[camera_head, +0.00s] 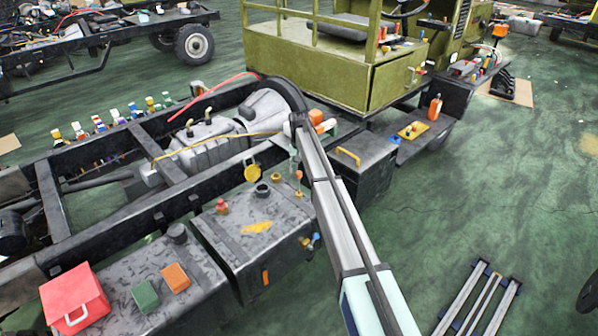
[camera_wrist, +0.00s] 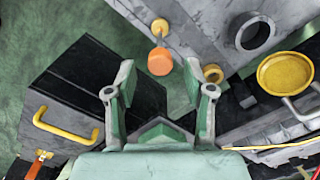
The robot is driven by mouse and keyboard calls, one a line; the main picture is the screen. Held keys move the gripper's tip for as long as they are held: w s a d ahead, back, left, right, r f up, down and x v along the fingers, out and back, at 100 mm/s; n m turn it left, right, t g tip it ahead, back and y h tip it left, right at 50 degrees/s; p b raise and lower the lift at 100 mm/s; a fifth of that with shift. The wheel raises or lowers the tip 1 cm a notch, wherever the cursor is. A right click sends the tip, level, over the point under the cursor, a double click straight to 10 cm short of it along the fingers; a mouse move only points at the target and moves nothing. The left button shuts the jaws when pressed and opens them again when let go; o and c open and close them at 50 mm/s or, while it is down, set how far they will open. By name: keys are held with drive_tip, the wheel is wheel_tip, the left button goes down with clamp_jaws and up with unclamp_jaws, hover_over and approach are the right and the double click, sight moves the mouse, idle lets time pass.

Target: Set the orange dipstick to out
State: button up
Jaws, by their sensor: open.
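The orange dipstick has a round orange head (camera_wrist: 159,61) on a short stem, rising from a brass-coloured base on the grey tank. In the head view its small orange head (camera_head: 298,175) shows at the tank's far right corner, beside my arm. My gripper (camera_wrist: 160,83) is open and empty. In the wrist view the orange head appears between and just ahead of the fingertips, with no visible contact. How far below the fingers it lies is hard to tell. In the head view my gripper is small and mostly hidden by my arm.
The grey tank (camera_head: 232,240) has an open filler neck (camera_wrist: 252,33), a yellow cap (camera_wrist: 285,73) and a brass ring (camera_wrist: 213,73) nearby. A dark box with a yellow handle (camera_wrist: 68,124) stands to the left in the wrist view. A chassis rail (camera_head: 110,225) runs behind the tank.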

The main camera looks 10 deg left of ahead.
sight(299, 172)
wheel_tip(299, 172, up, 10)
drive_tip(key=shift+r, duration=0.2)
drive_tip(key=shift+w, duration=0.1)
idle(0.3)
drive_tip(key=s+d+f+g, duration=0.1)
drive_tip(key=s+d+f, duration=0.5)
drive_tip(key=s+f, duration=0.55)
drive_tip(key=s+d+f, duration=0.6)
drive_tip(key=s+f, duration=0.5)
drive_tip(key=s, duration=0.2)
drive_tip(key=s+d+f+g, duration=0.1)
drive_tip(key=s+d+f, duration=0.5)
drive_tip(key=s+f, duration=0.55)
drive_tip(key=s+d+f+g, duration=0.1)
drive_tip(key=s+d+f, duration=0.1)
drive_tip(key=s, duration=1.2)
drive_tip(key=s+d+f+g, duration=0.2)
drive_tip(key=s+d+f, duration=0.1)
drive_tip(key=s, duration=1)
drive_tip(key=s+d+f+g, duration=0.1)
drive_tip(key=s+d, duration=0.4)
drive_tip(key=s, duration=0.9)
drive_tip(key=shift+s+f+m+g, duration=0.35)
drive_tip(key=shift+f+m+g, duration=0.05)
drive_tip(key=shift+f, duration=0.3)
